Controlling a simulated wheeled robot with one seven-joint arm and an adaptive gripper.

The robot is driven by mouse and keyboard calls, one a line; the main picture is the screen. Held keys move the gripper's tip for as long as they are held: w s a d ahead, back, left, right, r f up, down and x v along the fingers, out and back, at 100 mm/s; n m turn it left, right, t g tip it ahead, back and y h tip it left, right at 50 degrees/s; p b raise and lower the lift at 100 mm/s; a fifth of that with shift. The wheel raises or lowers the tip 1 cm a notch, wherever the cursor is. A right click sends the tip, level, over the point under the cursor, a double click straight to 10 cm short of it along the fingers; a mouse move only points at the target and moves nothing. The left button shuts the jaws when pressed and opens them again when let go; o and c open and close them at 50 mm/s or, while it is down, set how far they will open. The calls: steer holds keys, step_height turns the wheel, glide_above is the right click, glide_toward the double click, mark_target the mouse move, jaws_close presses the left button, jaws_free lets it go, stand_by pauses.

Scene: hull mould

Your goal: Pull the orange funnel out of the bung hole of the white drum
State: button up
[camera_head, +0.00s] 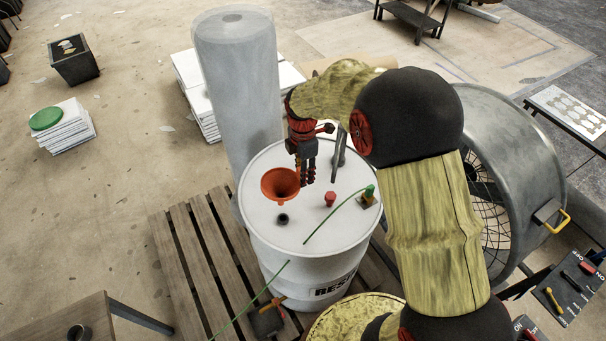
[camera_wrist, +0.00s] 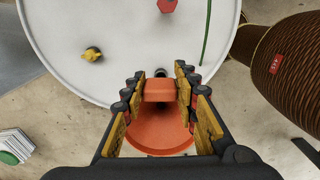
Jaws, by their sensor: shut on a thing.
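The white drum (camera_head: 262,232) stands upright on a wooden pallet. The orange funnel (camera_head: 280,184) is over its lid, wide mouth up, and shows large in the wrist view (camera_wrist: 160,128). My gripper (camera_head: 307,180) is at the right side of the funnel and shut on it; in the wrist view the finger pads (camera_wrist: 160,95) flank its orange tab. A dark round opening (camera_head: 283,219) shows on the lid just below the funnel's spout in the head view. The spout's lower end is unclear, so its exact gap to the lid cannot be told.
A red plug (camera_head: 330,200) and a green rod (camera_head: 335,216) are on the lid's right half. A tall translucent cylinder (camera_head: 238,90) stands close behind the drum. A large metal fan (camera_head: 515,170) is at the right. The floor at left is mostly open.

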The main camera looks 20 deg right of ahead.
steer(key=shift+r, duration=0.5)
steer(key=shift+r+p, duration=0.85)
steer(key=shift+r, duration=0.55)
